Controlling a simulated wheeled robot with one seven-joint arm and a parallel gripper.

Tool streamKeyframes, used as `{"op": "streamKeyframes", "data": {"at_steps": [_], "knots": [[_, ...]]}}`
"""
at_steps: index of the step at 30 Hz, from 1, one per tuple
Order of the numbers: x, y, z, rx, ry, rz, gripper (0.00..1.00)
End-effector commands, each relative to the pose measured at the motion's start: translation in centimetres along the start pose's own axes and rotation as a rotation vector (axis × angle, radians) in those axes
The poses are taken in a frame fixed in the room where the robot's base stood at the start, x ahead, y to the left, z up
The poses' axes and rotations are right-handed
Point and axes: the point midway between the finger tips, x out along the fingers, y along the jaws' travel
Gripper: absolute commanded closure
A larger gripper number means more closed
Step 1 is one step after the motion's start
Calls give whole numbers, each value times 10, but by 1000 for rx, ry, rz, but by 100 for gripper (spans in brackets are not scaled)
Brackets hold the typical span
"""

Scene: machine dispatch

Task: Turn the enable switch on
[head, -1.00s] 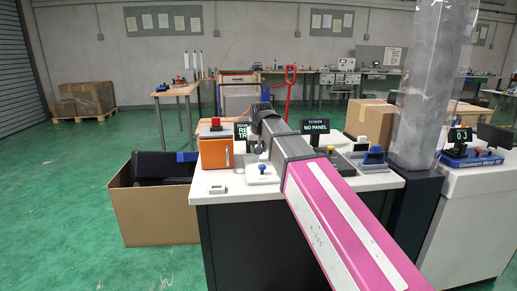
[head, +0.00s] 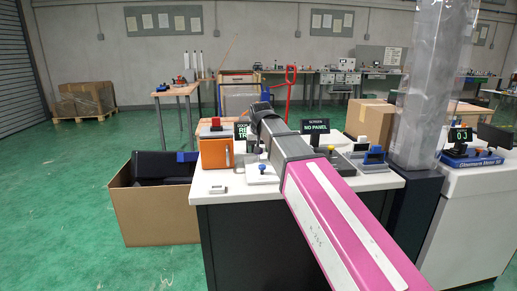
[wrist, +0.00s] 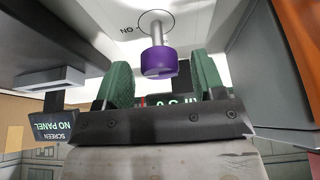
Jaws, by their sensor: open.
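A purple-capped toggle switch (wrist: 158,62) on a pale metal stem stands out from a white panel in the wrist view. An ON mark, seen upside down, is printed beside its round base. My gripper (wrist: 162,80) is open, with one green-padded finger on each side of the purple cap. Gaps show between the cap and both fingers, so it is not gripped. I cannot read a label naming the switch.
The head view shows a white bench (head: 225,184) with an orange box (head: 215,153), a blue-knobbed switch (head: 262,168) and a NO PANEL screen (head: 315,127). That screen also shows at left in the wrist view (wrist: 54,127). A cardboard box (head: 160,217) stands left of the bench.

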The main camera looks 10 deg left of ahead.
Motion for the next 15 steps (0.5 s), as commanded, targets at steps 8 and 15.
{"op": "streamKeyframes", "data": {"at_steps": [8, 15], "knots": [[-16, 0, -1, -1, 3, -1, 37], [-54, 0, 0, 0, 2, -1, 37]]}}
